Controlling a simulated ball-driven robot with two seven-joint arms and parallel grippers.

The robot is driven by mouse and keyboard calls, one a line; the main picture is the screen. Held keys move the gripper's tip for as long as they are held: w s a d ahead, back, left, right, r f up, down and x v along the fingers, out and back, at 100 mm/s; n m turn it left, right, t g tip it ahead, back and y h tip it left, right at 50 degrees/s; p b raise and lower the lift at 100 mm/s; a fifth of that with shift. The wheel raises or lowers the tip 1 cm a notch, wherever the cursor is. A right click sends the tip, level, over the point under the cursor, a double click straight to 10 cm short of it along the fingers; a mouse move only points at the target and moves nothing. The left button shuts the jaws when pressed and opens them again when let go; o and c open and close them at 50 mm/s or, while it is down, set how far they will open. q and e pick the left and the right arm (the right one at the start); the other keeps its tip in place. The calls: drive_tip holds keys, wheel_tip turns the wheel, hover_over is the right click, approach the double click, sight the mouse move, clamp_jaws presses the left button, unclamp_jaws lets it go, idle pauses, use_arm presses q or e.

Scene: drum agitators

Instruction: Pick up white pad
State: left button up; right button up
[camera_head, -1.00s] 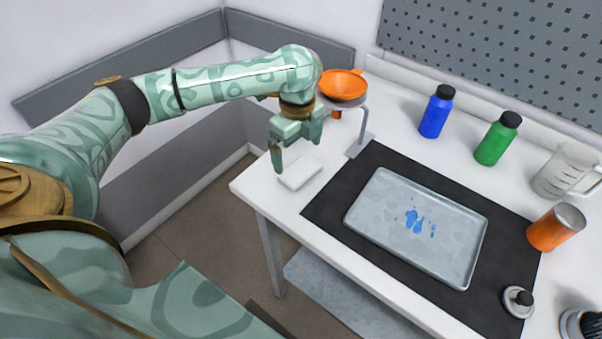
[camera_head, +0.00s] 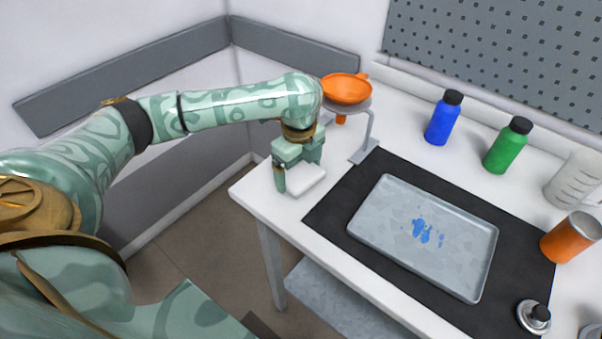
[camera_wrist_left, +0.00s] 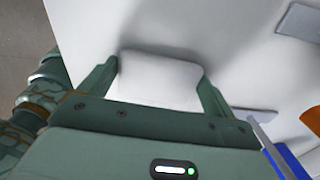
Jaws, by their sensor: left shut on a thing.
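The white pad (camera_head: 305,178) is at the left end of the white table. My left gripper (camera_head: 298,177) is lowered around it, with a finger at its left side. In the left wrist view the pad (camera_wrist_left: 160,78) lies between the two fingers of my left gripper (camera_wrist_left: 157,82), which is shut on it. I cannot tell whether the pad is clear of the table top. My right gripper is not in view.
A grey metal tray (camera_head: 375,240) with blue spots lies on a black mat (camera_head: 322,218). An orange funnel (camera_head: 346,89) sits in a stand (camera_head: 367,143) close behind my gripper.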

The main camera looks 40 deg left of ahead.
sight(299, 173)
use_arm(q)
drive_tip(key=shift+r+p, duration=0.4)
drive_tip(key=shift+r, duration=0.15)
wheel_tip(299, 173, up, 3)
drive_tip(key=shift+s+r+p, duration=0.1)
drive_tip(key=shift+p, duration=1)
drive_tip(key=s+d+r+p, duration=0.7)
drive_tip(key=s+r, duration=0.1)
drive_tip(key=s, duration=0.4)
drive_tip(key=shift+r, duration=0.35)
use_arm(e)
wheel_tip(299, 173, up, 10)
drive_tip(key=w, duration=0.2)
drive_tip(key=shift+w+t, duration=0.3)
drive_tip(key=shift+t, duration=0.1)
use_arm(q)
drive_tip(key=shift+o, duration=0.4)
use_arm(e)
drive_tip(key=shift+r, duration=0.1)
